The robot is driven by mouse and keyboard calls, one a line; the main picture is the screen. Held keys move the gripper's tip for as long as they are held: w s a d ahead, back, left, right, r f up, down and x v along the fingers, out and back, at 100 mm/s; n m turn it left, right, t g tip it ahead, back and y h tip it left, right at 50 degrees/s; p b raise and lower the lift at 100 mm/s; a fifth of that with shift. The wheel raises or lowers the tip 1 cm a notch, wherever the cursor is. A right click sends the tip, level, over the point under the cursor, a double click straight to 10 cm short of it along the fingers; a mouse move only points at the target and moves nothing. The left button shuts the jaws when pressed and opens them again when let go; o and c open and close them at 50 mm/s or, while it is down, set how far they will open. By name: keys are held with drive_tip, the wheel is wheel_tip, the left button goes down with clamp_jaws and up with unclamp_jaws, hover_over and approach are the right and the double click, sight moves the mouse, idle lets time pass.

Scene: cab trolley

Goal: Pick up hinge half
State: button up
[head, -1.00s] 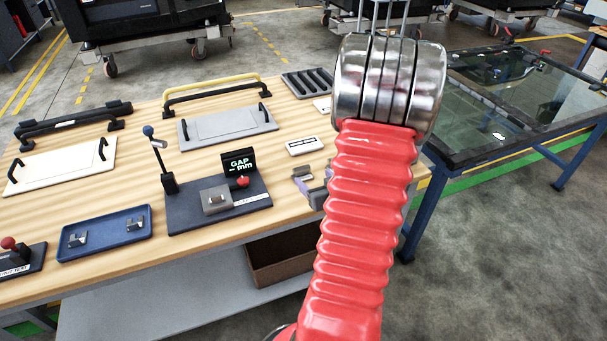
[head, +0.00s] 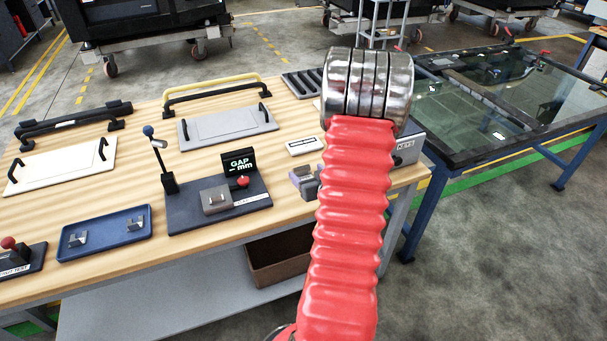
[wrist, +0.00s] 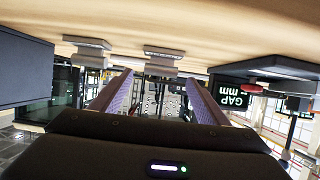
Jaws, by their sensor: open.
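Two grey metal bracket-like parts, which look like hinge halves, show in the wrist view, where the table is at the top. One hinge half (wrist: 165,53) is beyond and between my fingers; the other (wrist: 88,47) is left of it. My gripper (wrist: 157,82) is open, with its two purple fingers apart and nothing held between them. In the head view, my red arm hides most of my gripper; a small purple and grey patch shows at the arm's left side. Two similar small metal parts (head: 78,238) (head: 135,222) sit in the blue tray (head: 104,236).
A dark gauge stand (head: 240,205) with a GAP display (head: 239,162) stands left of my arm. A white label box (head: 304,146) lies behind it. A KEYS box (head: 408,150) stands at the table's right. Bare wood lies between.

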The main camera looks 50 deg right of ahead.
sight(303, 169)
drive_tip(key=shift+x, duration=1.55)
drive_tip(key=c, duration=1.4)
